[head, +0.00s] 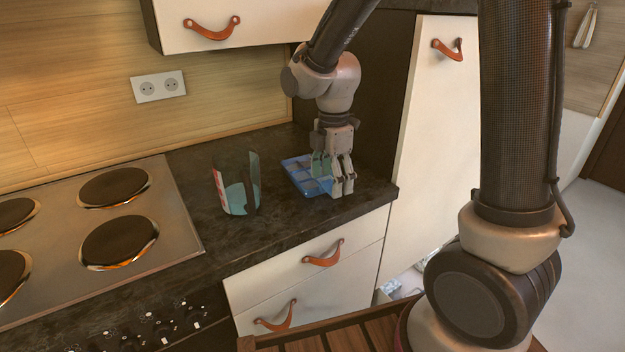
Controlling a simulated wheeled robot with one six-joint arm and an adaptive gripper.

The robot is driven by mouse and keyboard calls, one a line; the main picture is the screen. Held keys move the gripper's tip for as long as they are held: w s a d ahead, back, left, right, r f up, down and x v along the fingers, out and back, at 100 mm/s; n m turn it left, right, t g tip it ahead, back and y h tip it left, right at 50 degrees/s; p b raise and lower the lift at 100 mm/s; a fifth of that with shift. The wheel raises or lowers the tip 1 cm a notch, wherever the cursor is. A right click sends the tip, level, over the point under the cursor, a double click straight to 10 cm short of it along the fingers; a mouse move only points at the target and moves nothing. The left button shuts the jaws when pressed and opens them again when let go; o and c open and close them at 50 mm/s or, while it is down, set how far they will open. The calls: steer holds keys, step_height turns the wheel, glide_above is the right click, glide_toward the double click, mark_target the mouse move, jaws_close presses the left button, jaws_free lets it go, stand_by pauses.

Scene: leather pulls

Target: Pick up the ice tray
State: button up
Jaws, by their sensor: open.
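The ice tray (299,171) is blue and see-through, with several square compartments. It lies flat on the dark countertop, near the right end. My gripper (337,186) points down at the tray's right side, with its fingers apart. The fingers hide part of the tray's right end. I cannot tell whether any finger touches the tray.
A clear container with a teal lower part (238,192) stands just left of the tray. A hob (152,207) with several round plates lies further left. A white cabinet hangs above. Drawers with leather pulls (324,253) sit below the dark counter (285,220).

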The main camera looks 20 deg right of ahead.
steer(key=shift+f, duration=0.5)
steer(key=shift+c, duration=0.2)
steer(key=c, duration=1.4)
steer(key=shift+r, duration=0.1)
steer(key=shift+c, duration=0.2)
